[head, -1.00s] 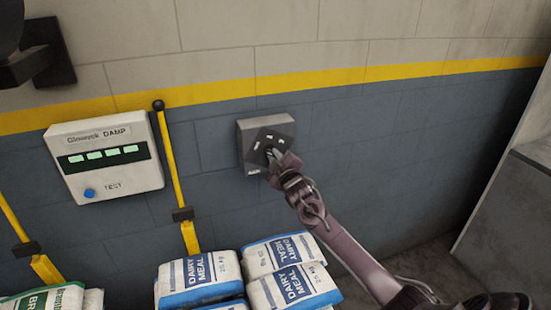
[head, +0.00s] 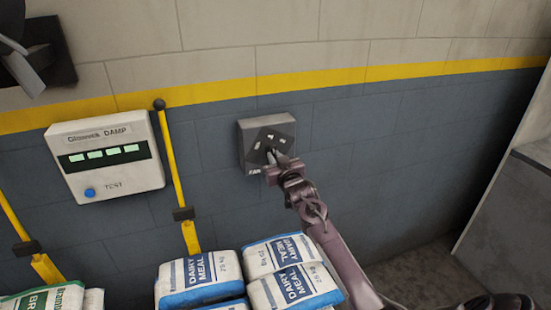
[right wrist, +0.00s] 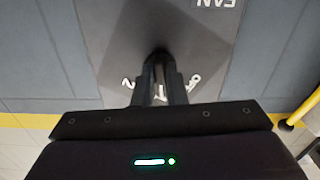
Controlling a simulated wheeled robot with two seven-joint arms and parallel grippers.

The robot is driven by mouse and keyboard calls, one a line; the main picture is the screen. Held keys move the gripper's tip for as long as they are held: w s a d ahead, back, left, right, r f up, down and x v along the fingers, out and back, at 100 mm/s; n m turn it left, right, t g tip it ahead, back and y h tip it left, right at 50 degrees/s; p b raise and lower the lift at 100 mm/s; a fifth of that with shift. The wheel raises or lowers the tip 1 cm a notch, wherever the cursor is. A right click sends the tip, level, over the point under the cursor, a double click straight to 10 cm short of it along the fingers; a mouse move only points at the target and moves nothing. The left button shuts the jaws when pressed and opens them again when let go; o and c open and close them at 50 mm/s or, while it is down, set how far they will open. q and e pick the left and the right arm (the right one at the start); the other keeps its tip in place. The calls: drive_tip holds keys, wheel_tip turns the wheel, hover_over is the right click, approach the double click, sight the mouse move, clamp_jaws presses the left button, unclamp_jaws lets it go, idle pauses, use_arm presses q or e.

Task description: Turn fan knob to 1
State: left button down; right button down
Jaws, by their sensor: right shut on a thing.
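A grey fan switch box (head: 248,139) is on the blue wall, with a dark dial plate carrying pale marks. In the right wrist view the box (right wrist: 112,40) appears upside down, with the word FAN and marks reading 2, 1 and OFF. My right gripper (head: 271,157) reaches it from the lower right. In the right wrist view its fingers (right wrist: 160,90) are shut on the dark fan knob (right wrist: 158,57). The fingers hide much of the knob and partly cover the 1 mark, so the pointer's exact direction cannot be told. My left gripper is not in view.
A white damp meter (head: 104,157) with a blue button hangs to the left. A yellow post (head: 173,165) stands between it and the box. Dairy meal sacks (head: 290,280) are stacked below. Wall right of the box is clear.

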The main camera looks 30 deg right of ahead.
drive_tip(key=shift+m, duration=0.5)
drive_tip(key=c, duration=1.5)
unclamp_jaws()
drive_tip(key=shift+o, duration=0.2)
drive_tip(key=b+v, duration=0.2)
drive_tip(key=v, duration=0.5)
drive_tip(key=shift+s+a, duration=0.15)
drive_tip(key=shift+s, duration=0.25)
